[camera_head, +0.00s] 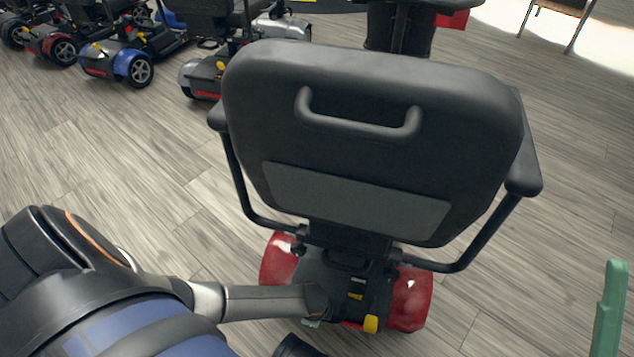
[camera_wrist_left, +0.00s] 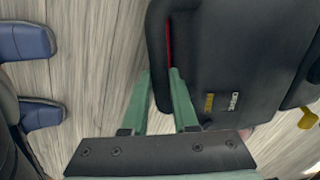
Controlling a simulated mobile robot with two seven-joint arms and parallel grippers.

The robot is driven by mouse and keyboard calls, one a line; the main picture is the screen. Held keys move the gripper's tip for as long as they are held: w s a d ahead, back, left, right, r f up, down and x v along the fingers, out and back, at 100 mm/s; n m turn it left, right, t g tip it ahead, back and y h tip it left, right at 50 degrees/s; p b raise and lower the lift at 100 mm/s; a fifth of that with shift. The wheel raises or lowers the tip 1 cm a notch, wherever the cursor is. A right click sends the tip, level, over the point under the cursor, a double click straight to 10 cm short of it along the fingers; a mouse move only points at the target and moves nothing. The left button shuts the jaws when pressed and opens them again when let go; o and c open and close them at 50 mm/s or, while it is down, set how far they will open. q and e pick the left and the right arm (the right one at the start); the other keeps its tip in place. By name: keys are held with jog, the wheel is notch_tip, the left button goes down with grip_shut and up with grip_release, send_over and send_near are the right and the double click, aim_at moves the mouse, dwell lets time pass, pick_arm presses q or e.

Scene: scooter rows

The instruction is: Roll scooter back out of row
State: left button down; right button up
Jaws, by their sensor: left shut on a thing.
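The scooter (camera_head: 350,200) stands in front of me with its back to me. It has a black seat back with a grey handle (camera_head: 358,125), armrests on both sides and red rear covers (camera_head: 408,300). My left arm reaches in from the left to its low black rear part, and my left gripper (camera_head: 313,321) is mostly hidden there. In the left wrist view, the green fingers of my left gripper (camera_wrist_left: 160,75) sit around the edge of the scooter's black rear body (camera_wrist_left: 225,60), shut on it. One green finger of my right gripper (camera_head: 608,310) shows at the right edge; the other finger is out of view.
Several other scooters stand in a row at the upper left, among them a blue one (camera_head: 125,62) and a red one (camera_head: 50,42). A chair (camera_head: 555,12) stands at the upper right. The wood-look floor (camera_head: 120,150) is clear left and right of the scooter.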

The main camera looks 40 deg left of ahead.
pick_arm(q)
jog(key=c, duration=1)
grip_release()
jog(key=shift+w+a+r, duration=0.2)
jog(key=shift+w, duration=0.2)
jog(key=shift+w+a+r, duration=0.15)
jog(key=shift+w+a, duration=0.05)
jog(key=shift+w, duration=0.15)
jog(key=shift+c, duration=0.2)
jog(key=o, duration=0.3)
jog(key=shift+s+d, duration=0.1)
jog(key=shift+s, duration=0.05)
jog(key=shift+o, duration=0.3)
jog(key=shift+s+d+f, duration=0.1)
jog(key=shift+s, duration=0.05)
jog(key=shift+s+d+f, duration=0.1)
jog(key=shift+s, duration=0.25)
jog(key=shift+w, duration=0.15)
